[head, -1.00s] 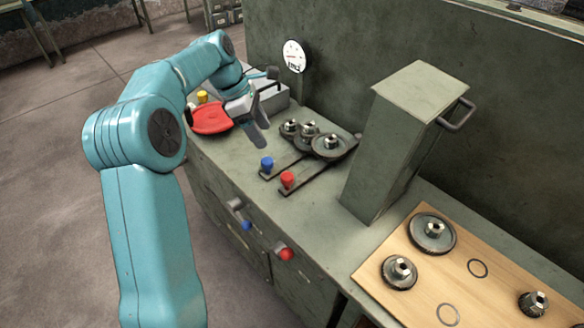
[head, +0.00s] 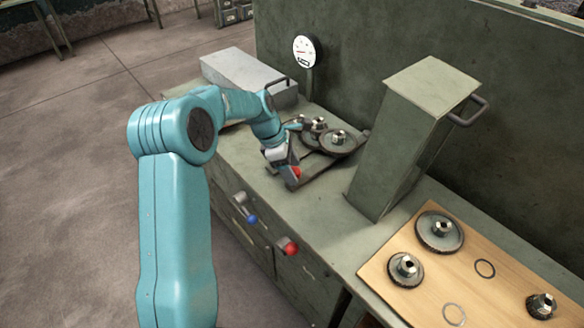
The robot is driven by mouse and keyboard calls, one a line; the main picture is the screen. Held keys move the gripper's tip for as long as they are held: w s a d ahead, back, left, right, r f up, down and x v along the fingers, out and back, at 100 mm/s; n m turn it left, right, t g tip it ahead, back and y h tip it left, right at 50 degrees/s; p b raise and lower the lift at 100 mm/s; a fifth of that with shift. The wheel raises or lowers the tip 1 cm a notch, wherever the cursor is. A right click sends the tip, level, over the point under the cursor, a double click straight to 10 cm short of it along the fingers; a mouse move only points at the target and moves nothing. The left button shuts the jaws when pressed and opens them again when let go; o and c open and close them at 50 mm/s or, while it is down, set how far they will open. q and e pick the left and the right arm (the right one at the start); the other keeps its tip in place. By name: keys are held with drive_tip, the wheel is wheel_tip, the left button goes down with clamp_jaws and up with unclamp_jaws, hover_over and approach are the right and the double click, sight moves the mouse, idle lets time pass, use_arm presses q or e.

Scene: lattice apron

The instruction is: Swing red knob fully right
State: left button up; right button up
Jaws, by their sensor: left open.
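A red knob (head: 297,171) on top of the green cabinet shows partly at my left gripper, at the near end of a dark arm (head: 322,169). My left gripper (head: 288,168) points down at this knob, with its jaws open. I cannot tell whether its fingers touch the knob or stand around it. A second red knob (head: 289,247) sits on the cabinet's front face. My right gripper is not in view.
Several gears (head: 338,138) sit behind the knob. A tall green box (head: 405,140) with a handle stands to the right. A wooden board (head: 395,288) with gears lies at the front right. A gauge (head: 304,51) stands behind. A blue knob (head: 251,218) is on the front face.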

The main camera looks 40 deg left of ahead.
use_arm(q)
drive_tip(key=shift+d+f, duration=0.1)
drive_tip(key=shift+w, duration=0.1)
drive_tip(key=c, duration=0.3)
clamp_jaws()
drive_tip(key=d+n, duration=0.1)
drive_tip(key=d, duration=0.2)
drive_tip(key=d+n, duration=0.1)
drive_tip(key=d, duration=0.2)
drive_tip(key=shift+d+t+y+p, duration=0.25)
drive_tip(key=shift+t+y+p, duration=0.05)
drive_tip(key=shift+d, duration=0.15)
drive_tip(key=shift+o, duration=1.5)
unclamp_jaws()
